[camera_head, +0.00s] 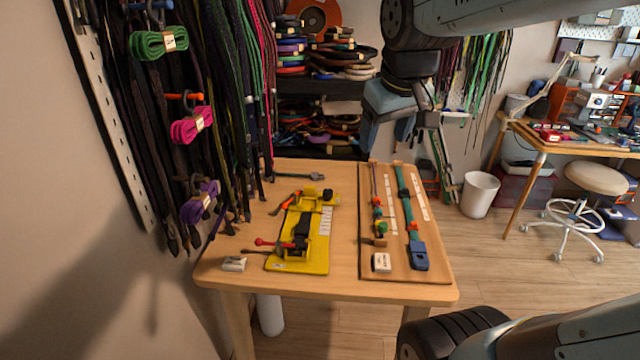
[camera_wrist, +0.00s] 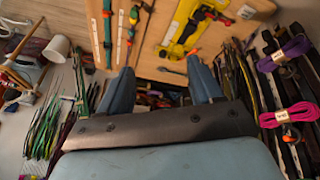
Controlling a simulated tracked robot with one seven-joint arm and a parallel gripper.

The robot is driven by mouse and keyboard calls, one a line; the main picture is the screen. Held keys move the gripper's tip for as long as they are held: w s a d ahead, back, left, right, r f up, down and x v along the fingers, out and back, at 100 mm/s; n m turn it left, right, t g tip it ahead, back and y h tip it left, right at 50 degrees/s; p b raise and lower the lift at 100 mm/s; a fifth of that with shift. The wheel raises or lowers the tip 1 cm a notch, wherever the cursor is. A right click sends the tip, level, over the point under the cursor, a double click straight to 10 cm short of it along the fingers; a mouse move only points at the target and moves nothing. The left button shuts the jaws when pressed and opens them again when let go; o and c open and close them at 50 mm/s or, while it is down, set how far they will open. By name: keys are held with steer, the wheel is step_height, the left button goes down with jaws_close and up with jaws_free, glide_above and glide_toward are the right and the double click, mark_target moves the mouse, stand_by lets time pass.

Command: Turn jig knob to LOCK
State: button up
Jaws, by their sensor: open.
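The yellow jig (camera_head: 320,258) lies on the wooden table, left of centre. A black strip runs along it. A dark knob-like part (camera_head: 328,194) shows at its far end, and a red-tipped lever (camera_head: 262,242) sticks out at its near left. I cannot tell which part is the jig knob, nor read any LOCK mark. In the wrist view the jig (camera_wrist: 180,36) is at the top, beyond the fingers. My gripper (camera_wrist: 160,72) is open and empty, its two blue fingers apart. In the head view my gripper (camera_head: 388,138) hangs beyond the table's far right, clear of the jig.
A wooden board (camera_head: 388,270) with cords and clips lies right of the jig. A small metal piece (camera_head: 233,264) sits at the table's left edge. Cords (camera_head: 225,90) hang at the left wall. A white bin (camera_head: 480,194) stands right of the table.

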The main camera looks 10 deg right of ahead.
steer(key=w+n+g, duration=0.1)
steer(key=w+n, duration=0.2)
steer(key=w, duration=0.8)
steer(key=n+g, duration=0.4)
steer(key=n, duration=0.5)
glide_above(328, 191)
step_height(328, 191, down, 25)
step_height(328, 191, down, 14)
steer(key=shift+w+r, duration=0.1)
steer(key=shift+r, duration=0.05)
